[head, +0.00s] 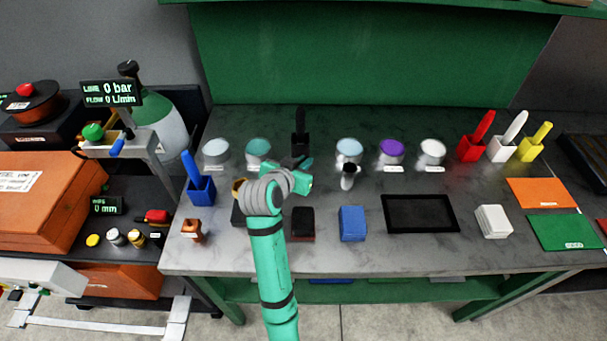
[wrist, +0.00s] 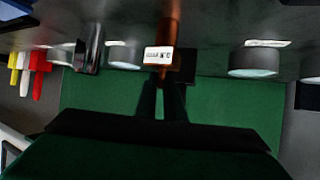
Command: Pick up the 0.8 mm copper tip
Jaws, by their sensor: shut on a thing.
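My gripper (head: 299,164) is over the middle of the bench, reaching toward the back. In the wrist view the dark fingers (wrist: 164,88) point up the picture and are close together. A copper-brown piece (wrist: 169,30) with a white label (wrist: 158,56) is in line with the fingertips, and they are shut on it. The label's text is too small to read surely. The fingers hide part of the piece. In the head view my arm and gripper hide it. I cannot tell whether it still touches the bench.
A black holder (head: 300,145) stands just behind my gripper. A dark-and-white cylinder (head: 348,178) stands to its right. Several round tins (head: 391,150) line the back. Free bench shows around the black tray (head: 420,200).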

